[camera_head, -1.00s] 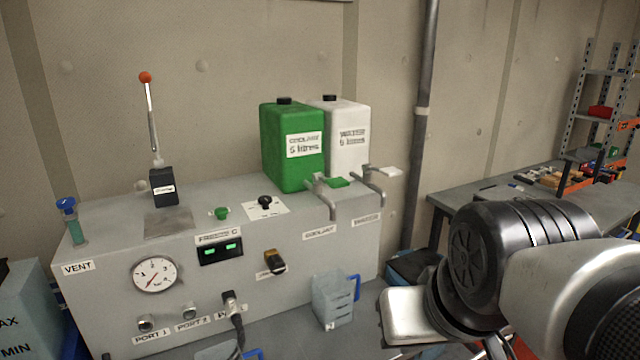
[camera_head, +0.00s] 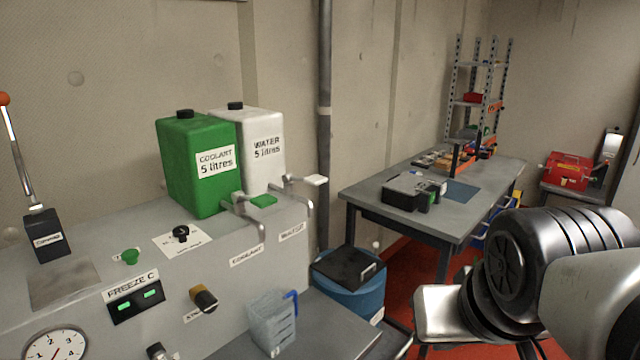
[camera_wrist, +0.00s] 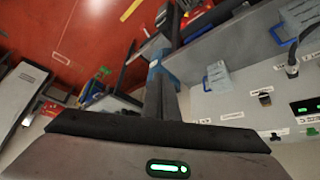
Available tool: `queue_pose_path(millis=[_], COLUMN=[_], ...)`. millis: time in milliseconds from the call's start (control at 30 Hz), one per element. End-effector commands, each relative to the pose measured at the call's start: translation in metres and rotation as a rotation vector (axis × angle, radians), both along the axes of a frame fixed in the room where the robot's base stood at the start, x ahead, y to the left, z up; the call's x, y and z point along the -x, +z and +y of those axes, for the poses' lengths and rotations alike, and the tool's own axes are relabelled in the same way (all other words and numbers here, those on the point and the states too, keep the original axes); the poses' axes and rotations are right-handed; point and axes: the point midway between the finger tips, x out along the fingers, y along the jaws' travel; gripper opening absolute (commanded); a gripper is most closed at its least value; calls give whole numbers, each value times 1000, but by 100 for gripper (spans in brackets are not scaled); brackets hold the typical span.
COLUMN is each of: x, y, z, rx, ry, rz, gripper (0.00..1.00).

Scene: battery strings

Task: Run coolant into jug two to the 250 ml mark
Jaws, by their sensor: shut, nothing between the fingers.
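The green coolant tank (camera_head: 190,180) stands on the grey bench unit, with a green-levered tap (camera_head: 262,201) whose spout bends down over the front. A clear jug with a blue handle (camera_head: 272,325) stands below the coolant spout; I see no liquid in it. The wrist view shows two clear jugs, one near the middle (camera_wrist: 219,80) and one at the upper right (camera_wrist: 296,42). I cannot read which is jug two. My gripper (camera_wrist: 162,88) is shut and empty, apart from both jugs; its fingers are out of the head view.
A white water tank (camera_head: 262,155) with its own tap stands beside the coolant tank. A blue bin with a black lid (camera_head: 350,280) stands right of the bench unit. A side table (camera_head: 430,210) holds boxes. The red floor (camera_head: 400,270) shows between them.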

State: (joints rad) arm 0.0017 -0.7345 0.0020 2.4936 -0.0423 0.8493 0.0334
Motion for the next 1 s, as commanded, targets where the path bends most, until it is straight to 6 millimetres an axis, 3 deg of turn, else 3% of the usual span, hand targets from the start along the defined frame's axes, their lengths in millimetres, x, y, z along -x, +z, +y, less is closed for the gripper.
queue_pose_path(millis=[33,133,267,367,500,633,800,1000], x=[-23,-67,-126,-169,-215,-235,-229,-213], y=[12,38,79,111,145,156,150,139], z=[-11,-26,-29,-13,34,94,157,191], rx=[39,105,156,158,92,-32,-211,-334], ry=[-23,-46,-21,51,227,434,667,808], rz=[-62,-204,-406,-561,-734,-814,-801,-746], gripper=[0,0,0,0,0,0,0,0])
